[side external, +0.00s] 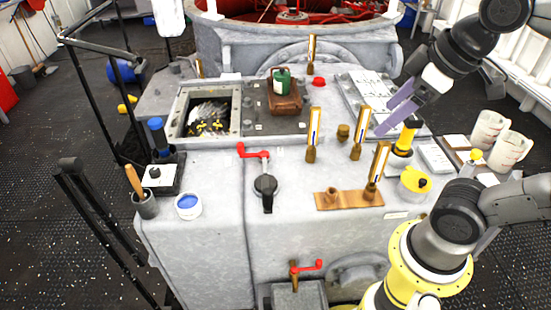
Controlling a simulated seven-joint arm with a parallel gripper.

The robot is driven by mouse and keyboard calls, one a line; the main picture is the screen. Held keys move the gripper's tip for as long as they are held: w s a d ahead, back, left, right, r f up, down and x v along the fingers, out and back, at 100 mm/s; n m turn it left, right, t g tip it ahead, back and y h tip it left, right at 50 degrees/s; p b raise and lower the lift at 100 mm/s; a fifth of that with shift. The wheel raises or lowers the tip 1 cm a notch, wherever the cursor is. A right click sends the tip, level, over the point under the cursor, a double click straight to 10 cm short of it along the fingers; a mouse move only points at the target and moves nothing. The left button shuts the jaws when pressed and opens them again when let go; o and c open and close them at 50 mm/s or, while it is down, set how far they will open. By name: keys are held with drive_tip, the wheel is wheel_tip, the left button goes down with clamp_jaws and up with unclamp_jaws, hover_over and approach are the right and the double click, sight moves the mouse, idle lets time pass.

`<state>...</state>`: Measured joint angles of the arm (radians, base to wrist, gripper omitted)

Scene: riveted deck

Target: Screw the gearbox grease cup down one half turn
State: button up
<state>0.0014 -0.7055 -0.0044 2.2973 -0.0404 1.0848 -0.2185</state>
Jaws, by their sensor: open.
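A small round brass cup (344,132), which looks like the grease cup, stands upright on the grey housing top (220,160) between two upright brass gauges. Any marking of its turn is too small to read. My gripper (386,117) is to the right of the brass cup and above the deck of the housing. Its two purple fingers are spread apart and point down and left, with nothing between them. The fingers are apart from the cup, and a brass gauge (361,134) stands between them and it in the picture.
Upright brass gauges (315,134) (379,166) stand close around the cup. A yellow-topped container (407,135) sits right below my gripper. An open hatch (208,118) is left.

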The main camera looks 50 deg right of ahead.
wheel_tip(320, 180, down, 5)
drive_tip(key=s+m, duration=0.1)
drive_tip(key=s, duration=0.1)
drive_tip(key=w+d+r+n, duration=0.2)
drive_tip(key=w+r+n, duration=0.1)
drive_tip(key=w+r, duration=0.7)
drive_tip(key=w+d+f+n+g, duration=0.1)
drive_tip(key=w+d, duration=0.4)
drive_tip(key=w, duration=0.3)
drive_tip(key=w+d+f, duration=0.1)
drive_tip(key=w+d, duration=0.5)
drive_tip(key=w, duration=0.1)
drive_tip(key=m+g, duration=0.3)
drive_tip(key=g, duration=0.1)
hover_over(343, 127)
wheel_tip(343, 127, down, 24)
wheel_tip(343, 127, down, 14)
drive_tip(key=shift+r, duration=0.1)
